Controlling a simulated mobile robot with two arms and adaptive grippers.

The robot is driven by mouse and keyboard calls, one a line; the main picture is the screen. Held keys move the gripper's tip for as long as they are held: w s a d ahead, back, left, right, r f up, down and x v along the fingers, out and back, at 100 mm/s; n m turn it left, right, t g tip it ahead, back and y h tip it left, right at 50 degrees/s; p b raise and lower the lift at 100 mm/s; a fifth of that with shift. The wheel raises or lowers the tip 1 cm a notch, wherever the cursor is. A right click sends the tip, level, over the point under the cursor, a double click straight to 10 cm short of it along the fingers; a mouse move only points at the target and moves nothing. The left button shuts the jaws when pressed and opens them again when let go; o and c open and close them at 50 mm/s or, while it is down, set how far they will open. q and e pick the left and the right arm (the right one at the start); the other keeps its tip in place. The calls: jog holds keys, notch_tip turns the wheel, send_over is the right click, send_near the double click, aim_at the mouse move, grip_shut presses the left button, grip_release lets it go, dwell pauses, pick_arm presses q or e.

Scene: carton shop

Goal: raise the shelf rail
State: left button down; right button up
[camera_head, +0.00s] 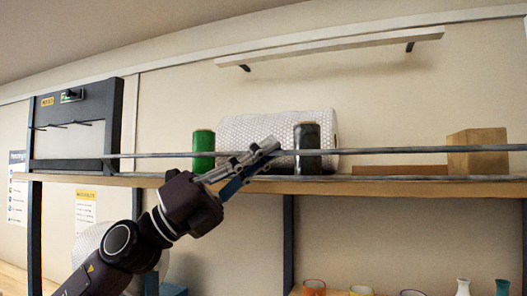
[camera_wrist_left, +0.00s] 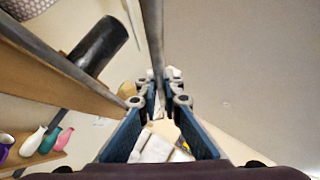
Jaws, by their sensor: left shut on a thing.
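The shelf rail (camera_head: 400,150) is a thin grey bar running along the front of the upper shelf, a little above its board, in the head view. It passes in front of the goods there. My left gripper (camera_head: 262,158) reaches up from below left and is shut on the rail, between the green roll and the black roll. In the left wrist view the rail (camera_wrist_left: 153,40) runs in between the blue fingers of this gripper (camera_wrist_left: 160,100). The fingers hide the gripped stretch. My right gripper is not in view.
The shelf board (camera_head: 400,186) carries a green roll (camera_head: 203,148), a bubble-wrap roll (camera_head: 245,128), a black roll (camera_head: 307,150) and a carton (camera_head: 478,151). A dark framed panel (camera_head: 75,128) stands at left. Several cups and vases are below, at lower right.

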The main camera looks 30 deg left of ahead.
pick_arm(q)
jog(key=shift+w+r+n+y, duration=0.1)
jog(key=shift+w+n+y, duration=0.05)
jog(key=shift+n+y, duration=0.5)
jog(key=c, duration=2.1)
grip_release()
jog(key=shift+w+t, duration=0.1)
jog(key=shift+t, duration=0.2)
jog(key=shift+s+a+f, duration=0.2)
jog(key=shift+s+f, duration=0.1)
jog(key=shift+s, duration=0.05)
jog(key=shift+s+a+f, duration=0.2)
jog(key=shift+a+f, duration=0.15)
jog(key=shift+a, duration=0.05)
jog(key=v, duration=1)
